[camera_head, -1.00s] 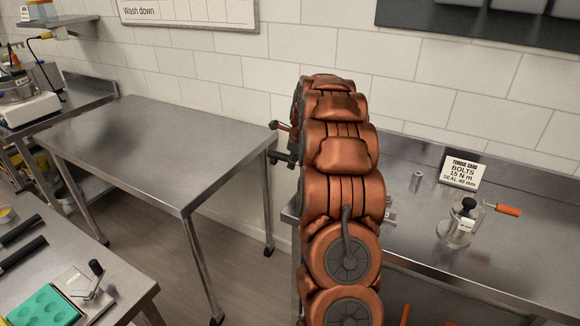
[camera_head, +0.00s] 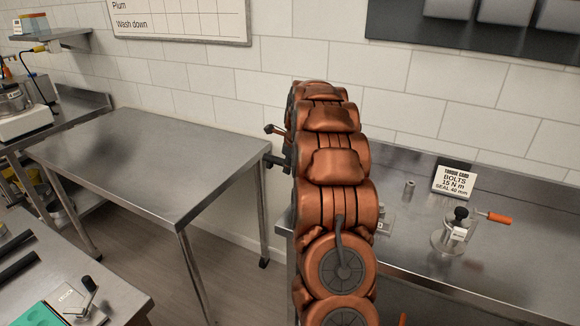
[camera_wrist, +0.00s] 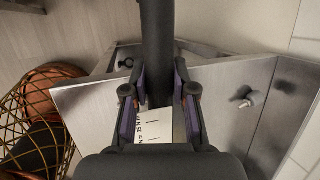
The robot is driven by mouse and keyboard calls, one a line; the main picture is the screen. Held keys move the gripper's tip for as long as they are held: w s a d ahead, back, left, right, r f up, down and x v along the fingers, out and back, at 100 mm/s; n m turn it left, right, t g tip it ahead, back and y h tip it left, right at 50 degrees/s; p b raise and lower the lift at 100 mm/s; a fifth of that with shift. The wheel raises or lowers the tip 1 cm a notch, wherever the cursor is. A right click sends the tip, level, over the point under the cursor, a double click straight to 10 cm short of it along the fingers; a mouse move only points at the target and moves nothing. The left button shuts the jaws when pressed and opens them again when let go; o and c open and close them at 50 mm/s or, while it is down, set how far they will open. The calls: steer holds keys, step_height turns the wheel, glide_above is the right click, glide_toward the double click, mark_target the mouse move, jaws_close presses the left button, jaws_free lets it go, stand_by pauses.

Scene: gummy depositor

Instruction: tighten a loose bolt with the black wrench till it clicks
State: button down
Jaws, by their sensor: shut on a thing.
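In the wrist view my gripper (camera_wrist: 159,78) has its purple-padded fingers closed on a thick black bar (camera_wrist: 157,35), which looks like the wrench's handle. The bar runs up out of the picture, so its working end is hidden. A white label with dark marks (camera_wrist: 154,127) shows between the fingers, below the bar. In the head view my copper arm hides the gripper, apart from small dark parts sticking out at its left. A small upright metal cylinder (camera_head: 409,188) stands on the right bench. I cannot tell which bolt is loose.
The torque card (camera_head: 455,182) reads bolts 15 N m. A metal-and-glass device (camera_head: 447,243) with a black knob and orange handle stands on the right bench (camera_head: 520,265). The middle table (camera_head: 150,155) is bare. A cranked device (camera_head: 86,302) stands at lower left.

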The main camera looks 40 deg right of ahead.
steer(key=shift+r, duration=0.15)
steer(key=shift+r+p, duration=0.7)
steer(key=shift+r, duration=1.25)
steer(key=shift+a+f, duration=0.1)
steer(key=shift+a, duration=0.05)
